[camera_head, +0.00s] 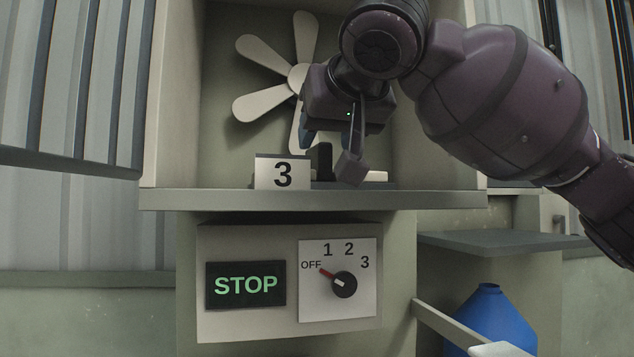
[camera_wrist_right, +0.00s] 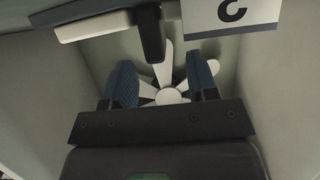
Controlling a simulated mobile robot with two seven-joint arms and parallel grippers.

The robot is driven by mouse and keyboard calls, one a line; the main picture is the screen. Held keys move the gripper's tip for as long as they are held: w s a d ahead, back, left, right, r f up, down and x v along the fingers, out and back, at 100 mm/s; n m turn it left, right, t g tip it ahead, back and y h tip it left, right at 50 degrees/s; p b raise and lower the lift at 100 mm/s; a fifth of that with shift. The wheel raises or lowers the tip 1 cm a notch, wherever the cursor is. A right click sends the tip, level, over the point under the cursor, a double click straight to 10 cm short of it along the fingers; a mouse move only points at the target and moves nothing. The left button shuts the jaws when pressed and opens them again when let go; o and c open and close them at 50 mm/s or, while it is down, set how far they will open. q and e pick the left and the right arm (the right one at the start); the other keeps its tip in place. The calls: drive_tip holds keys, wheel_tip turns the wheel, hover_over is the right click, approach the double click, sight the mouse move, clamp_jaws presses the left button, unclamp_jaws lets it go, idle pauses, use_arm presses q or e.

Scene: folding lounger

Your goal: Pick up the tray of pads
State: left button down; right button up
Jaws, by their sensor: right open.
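I cannot make out a tray of pads for certain in either view. A dark upright post (camera_head: 323,158) stands on the shelf behind the card marked 3, with a pale flat piece (camera_head: 376,176) low to its right. In the wrist view the dark post (camera_wrist_right: 149,36) points in between my fingers, and a pale bar (camera_wrist_right: 92,25) lies to its left. My right gripper (camera_head: 330,156) is open inside the box, pointing down near the post. Its two blue-padded fingers (camera_wrist_right: 158,68) are apart with nothing clearly held. My left gripper is not in view.
A white fan (camera_head: 297,78) is on the box's back wall. The card marked 3 (camera_head: 283,172) stands at the shelf's front edge (camera_head: 250,199). Below are a lit STOP sign (camera_head: 245,285) and a dial (camera_head: 344,284) pointing near OFF. A blue container (camera_head: 490,315) is lower right.

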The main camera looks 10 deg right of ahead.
sight(327, 142)
drive_tip(key=shift+d+r+x, duration=0.1)
drive_tip(key=shift+d+x, duration=0.05)
drive_tip(key=shift+x, duration=1.15)
drive_tip(key=shift+d+r+x, duration=0.1)
drive_tip(key=shift+d+x, duration=0.05)
drive_tip(key=shift+x, duration=1.2)
drive_tip(key=shift+w, duration=0.1)
clamp_jaws()
